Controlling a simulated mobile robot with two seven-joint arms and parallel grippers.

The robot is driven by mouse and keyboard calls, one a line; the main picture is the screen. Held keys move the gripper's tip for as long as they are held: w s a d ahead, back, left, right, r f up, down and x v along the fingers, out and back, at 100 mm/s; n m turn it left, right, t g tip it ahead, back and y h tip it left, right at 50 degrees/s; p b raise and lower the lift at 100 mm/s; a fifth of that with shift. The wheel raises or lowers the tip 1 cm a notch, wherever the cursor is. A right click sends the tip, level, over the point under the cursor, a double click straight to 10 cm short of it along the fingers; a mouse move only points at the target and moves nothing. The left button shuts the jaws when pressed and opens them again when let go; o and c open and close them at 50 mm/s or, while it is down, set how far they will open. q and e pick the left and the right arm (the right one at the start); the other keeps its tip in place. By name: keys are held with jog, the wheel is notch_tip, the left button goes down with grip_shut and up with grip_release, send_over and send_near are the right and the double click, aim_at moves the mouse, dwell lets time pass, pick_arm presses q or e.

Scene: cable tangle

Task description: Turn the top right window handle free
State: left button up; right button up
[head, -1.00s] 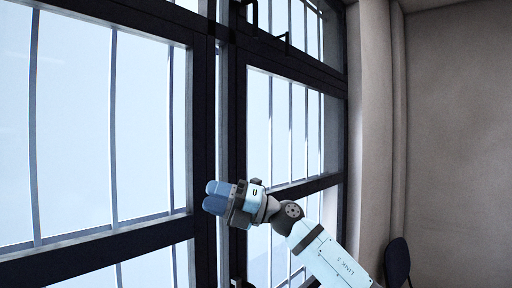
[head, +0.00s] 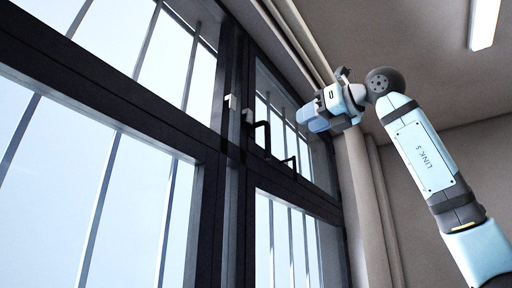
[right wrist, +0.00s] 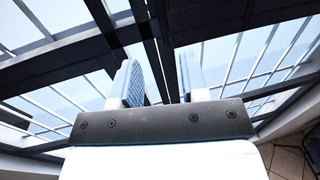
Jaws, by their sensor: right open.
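The top right window (head: 288,133) is the upper pane on the right, barred behind, in a dark frame. A black bent handle (head: 262,135) stands out from the frame at its lower left. A second, smaller black handle (head: 290,162) sits lower and to the right on the crossbar. I cannot tell whether either is turned. My right gripper (head: 308,120) is raised in front of this window, right of both handles and apart from them. In the right wrist view its jaws (right wrist: 160,82) are open and empty, with dark frame bars behind. My left gripper is not in view.
Pale small fittings (head: 231,102) sit on the dark window post left of the black handle. A ceiling lamp (head: 484,22) is at upper right. The space before the left panes is clear.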

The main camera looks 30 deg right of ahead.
aim_at(268, 139)
jog(key=p+x, duration=0.3)
jog(key=x, duration=1)
jog(key=shift+w+d, duration=0.1)
jog(key=shift+w, duration=0.25)
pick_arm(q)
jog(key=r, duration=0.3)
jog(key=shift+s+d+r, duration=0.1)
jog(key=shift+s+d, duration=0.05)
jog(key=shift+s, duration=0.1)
pick_arm(e)
grip_shut()
